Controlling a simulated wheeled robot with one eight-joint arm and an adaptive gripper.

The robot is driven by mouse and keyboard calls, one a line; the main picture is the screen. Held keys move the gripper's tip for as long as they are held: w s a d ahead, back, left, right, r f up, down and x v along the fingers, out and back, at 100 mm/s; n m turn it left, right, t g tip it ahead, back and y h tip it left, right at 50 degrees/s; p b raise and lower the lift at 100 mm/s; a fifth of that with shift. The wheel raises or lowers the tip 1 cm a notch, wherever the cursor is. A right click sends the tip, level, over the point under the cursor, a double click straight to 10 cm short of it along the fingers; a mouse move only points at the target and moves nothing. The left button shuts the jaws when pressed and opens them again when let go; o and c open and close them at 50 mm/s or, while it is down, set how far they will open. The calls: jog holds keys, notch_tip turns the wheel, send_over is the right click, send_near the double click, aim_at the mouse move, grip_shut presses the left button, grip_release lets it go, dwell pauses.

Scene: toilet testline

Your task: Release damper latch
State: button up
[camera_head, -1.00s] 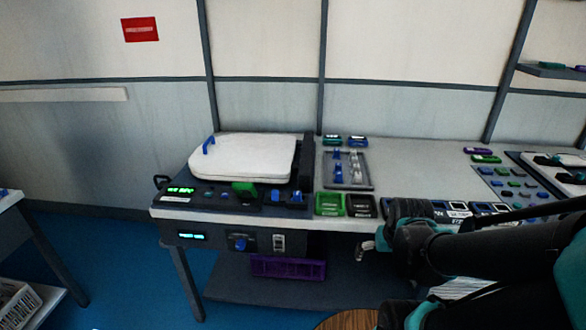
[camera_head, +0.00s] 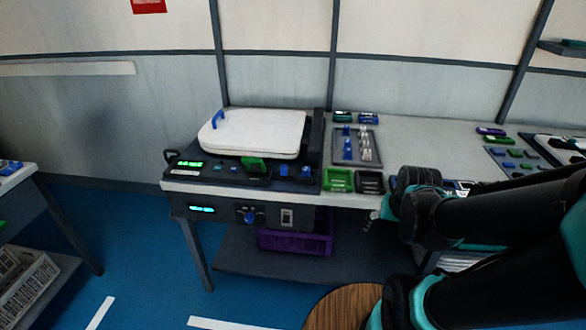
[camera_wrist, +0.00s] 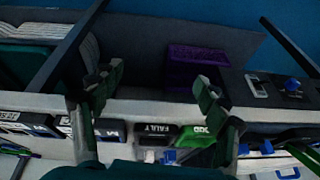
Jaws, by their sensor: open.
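The test fixture (camera_head: 190,176) stands at the left end of the bench with a white toilet lid (camera_head: 255,132) lying on it. Two blue latch-like parts sit on its front right, one of them here (camera_head: 306,171); I cannot tell which part is the damper latch. A blue knob (camera_head: 249,214) is on the front panel below and also shows in the wrist view (camera_wrist: 292,85). My gripper (camera_head: 373,217) is at the bench's front edge, right of the fixture and apart from it. In the wrist view my gripper (camera_wrist: 158,84) is open, with nothing between its fingers.
A purple bin (camera_head: 285,243) stands underneath. A round wooden top (camera_head: 340,306) is low in front.

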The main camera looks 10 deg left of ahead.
jog(key=w+a+r+m+y, duration=0.1)
jog(key=w+a+r+m, duration=0.1)
jog(key=w+a+m, duration=0.1)
jog(key=w+a+r+m+g+y, duration=0.1)
jog(key=w+a+r+m+y, duration=0.1)
jog(key=w+a+m, duration=0.1)
jog(key=w+a+r+m+g+y, duration=0.1)
jog(key=w+a+r+m, duration=0.1)
jog(key=w+a, duration=0.3)
jog(key=shift+w+m, duration=0.6)
jog(key=shift+w, duration=0.15)
jog(key=c, duration=1.4)
jog(key=w+a+r+m+y, duration=0.1)
jog(key=w+a+m, duration=0.1)
jog(key=w+a, duration=0.1)
jog(key=w+a+r+m+g+y, duration=0.1)
jog(key=w+a+r+m+y, duration=0.1)
jog(key=w+a+m, duration=0.1)
jog(key=w+a+r+m+g+y, duration=0.1)
jog(key=w+a+m, duration=0.1)
jog(key=w+a, duration=0.1)
jog(key=shift+w+a+r+m, duration=0.4)
jog(key=shift+a, duration=0.05)
grip_shut()
